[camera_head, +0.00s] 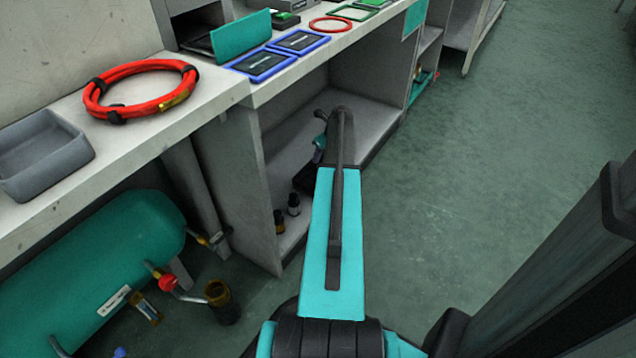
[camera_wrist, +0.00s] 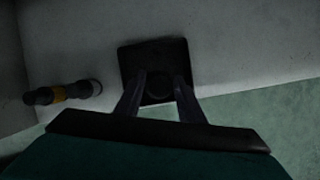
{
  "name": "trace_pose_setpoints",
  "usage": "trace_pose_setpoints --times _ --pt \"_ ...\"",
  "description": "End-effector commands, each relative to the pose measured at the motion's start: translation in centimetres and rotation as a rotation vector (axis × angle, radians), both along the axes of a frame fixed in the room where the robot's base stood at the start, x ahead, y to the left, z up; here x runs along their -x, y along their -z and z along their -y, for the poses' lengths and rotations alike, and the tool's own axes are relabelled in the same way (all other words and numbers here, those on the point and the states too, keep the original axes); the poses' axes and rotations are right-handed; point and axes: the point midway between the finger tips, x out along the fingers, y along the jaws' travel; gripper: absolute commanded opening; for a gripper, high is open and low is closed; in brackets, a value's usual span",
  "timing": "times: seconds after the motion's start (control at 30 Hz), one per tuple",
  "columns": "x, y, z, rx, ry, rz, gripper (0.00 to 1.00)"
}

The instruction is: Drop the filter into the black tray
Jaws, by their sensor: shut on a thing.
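The black tray (camera_wrist: 128,62) lies on the lower shelf and shows as a dark square in the wrist view. In the head view, part of the tray (camera_head: 304,180) shows beside my arm. My gripper (camera_wrist: 160,84) is over the tray, its two fingers closed on a dark round thing, which I take to be the filter (camera_wrist: 160,86). The filter is dim against the tray, so its height above it is hard to tell. In the head view, my arm hides the filter and most of the gripper.
Open floor (camera_head: 480,170) lies to the right.

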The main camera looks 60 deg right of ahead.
Motion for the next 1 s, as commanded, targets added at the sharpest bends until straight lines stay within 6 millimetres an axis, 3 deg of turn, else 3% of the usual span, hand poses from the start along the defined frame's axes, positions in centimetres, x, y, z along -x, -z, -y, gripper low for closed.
trace_pose_setpoints --times 0.2,0.67,1.0 --pt "-0.8 0.3 1.2 0.000 0.027 0.002 0.11" --pt "-0.8 0.4 1.3 0.001 0.028 0.002 0.11" --pt "-0.7 2.0 1.3 0.000 0.029 0.002 0.11"
